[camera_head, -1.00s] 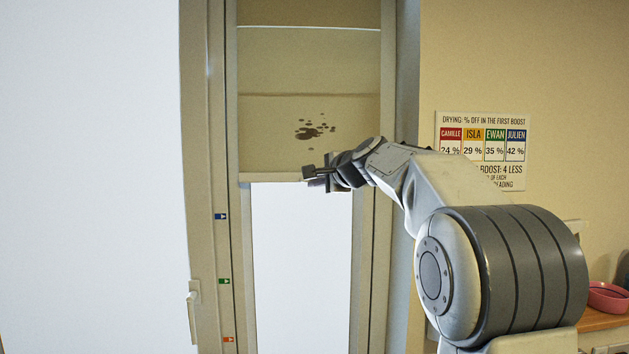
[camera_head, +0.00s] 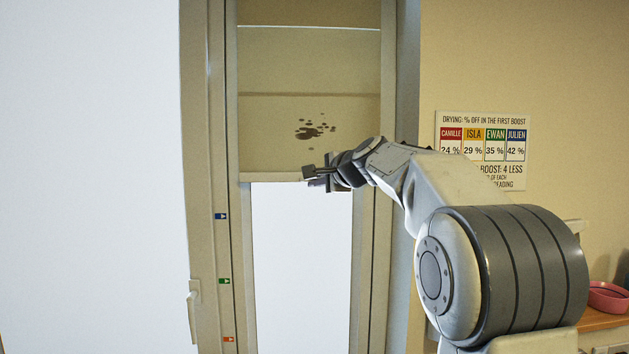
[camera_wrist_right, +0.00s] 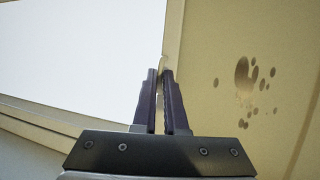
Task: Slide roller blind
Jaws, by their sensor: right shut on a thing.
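The beige roller blind (camera_head: 290,110) hangs in a narrow window, with a dark splatter stain (camera_head: 315,130) near its lower right. Its pale bottom bar (camera_head: 270,177) lies above the blue marker (camera_head: 221,216) on the left frame, with green (camera_head: 224,281) and orange (camera_head: 229,340) markers lower down. My right gripper (camera_head: 312,177) is at the bar, right of its middle. In the right wrist view the blind (camera_wrist_right: 215,60) is at right and the fingers (camera_wrist_right: 160,75) are closed on the bar's edge; the contact is mostly hidden by the fingers. My left gripper is not in view.
A window handle (camera_head: 193,300) sticks out on the left frame. A drying sign (camera_head: 482,150) hangs on the wall at right. A pink bowl (camera_head: 608,297) stands on a wooden top at the far right. Bright window glass (camera_head: 300,270) shows below the bar.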

